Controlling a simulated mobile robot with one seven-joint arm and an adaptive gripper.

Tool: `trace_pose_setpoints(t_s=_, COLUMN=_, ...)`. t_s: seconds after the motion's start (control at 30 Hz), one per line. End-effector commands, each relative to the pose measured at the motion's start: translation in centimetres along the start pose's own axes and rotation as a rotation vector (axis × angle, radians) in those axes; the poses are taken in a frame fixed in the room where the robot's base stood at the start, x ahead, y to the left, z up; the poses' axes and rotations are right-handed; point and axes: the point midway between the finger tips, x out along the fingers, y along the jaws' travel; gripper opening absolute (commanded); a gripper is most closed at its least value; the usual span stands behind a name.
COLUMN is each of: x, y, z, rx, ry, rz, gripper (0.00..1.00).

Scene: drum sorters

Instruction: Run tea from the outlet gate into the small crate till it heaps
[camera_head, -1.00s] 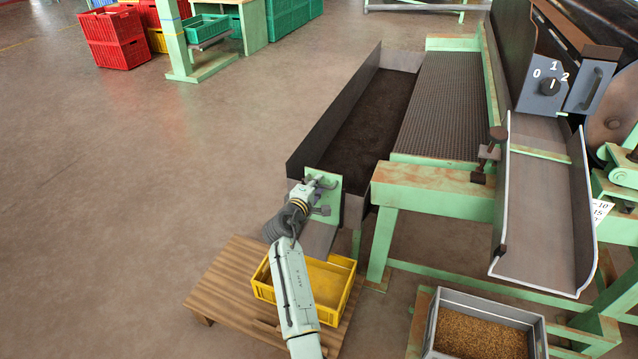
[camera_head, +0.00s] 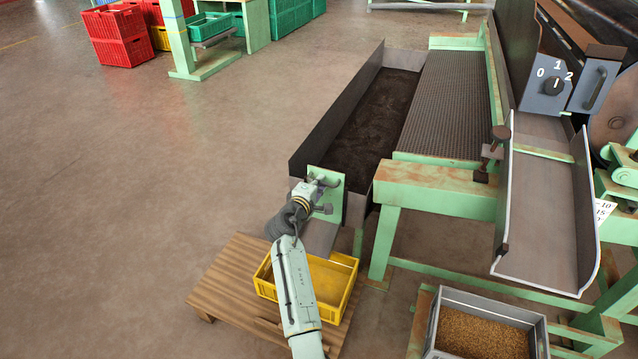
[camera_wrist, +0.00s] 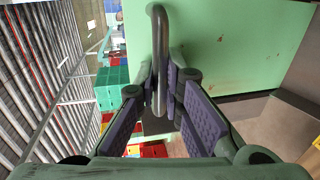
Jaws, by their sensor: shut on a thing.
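The outlet gate (camera_head: 337,200) is a green plate at the near end of a long trough of dark tea (camera_head: 375,115). My gripper (camera_head: 316,183) is at the gate. In the wrist view my gripper (camera_wrist: 165,88) is shut on the gate's grey bar handle (camera_wrist: 159,40), with the green plate (camera_wrist: 225,45) behind it. A grey lip (camera_head: 320,236) slopes down below the gate. The small yellow crate (camera_head: 353,283) stands below the lip. My arm hides part of the crate; its visible inside is bare yellow, with no tea seen.
The yellow crate rests on a low wooden stand (camera_head: 222,280). A green-framed sorter (camera_head: 440,190) with a tilted chute (camera_head: 540,215) stands at the right. A grey crate (camera_head: 432,325) of brown grains sits below it. Floor at the left is clear.

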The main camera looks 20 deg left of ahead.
Motion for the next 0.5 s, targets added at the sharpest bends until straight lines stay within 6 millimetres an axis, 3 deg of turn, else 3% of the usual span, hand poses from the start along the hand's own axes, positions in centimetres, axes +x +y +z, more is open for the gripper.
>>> trace_pose_setpoints(t_s=0.17, x=-0.1, y=1.0, z=0.1, rx=0.001, ry=-0.001, rz=0.002, gripper=0.00)
trace_pose_setpoints(t_s=0.37, x=-0.7, y=4.2, z=0.1, rx=0.002, ry=0.000, rz=0.008, gripper=0.00)
trace_pose_setpoints(t_s=0.5, x=-0.8, y=4.3, z=0.1, rx=0.002, ry=-0.001, rz=0.006, gripper=0.00)
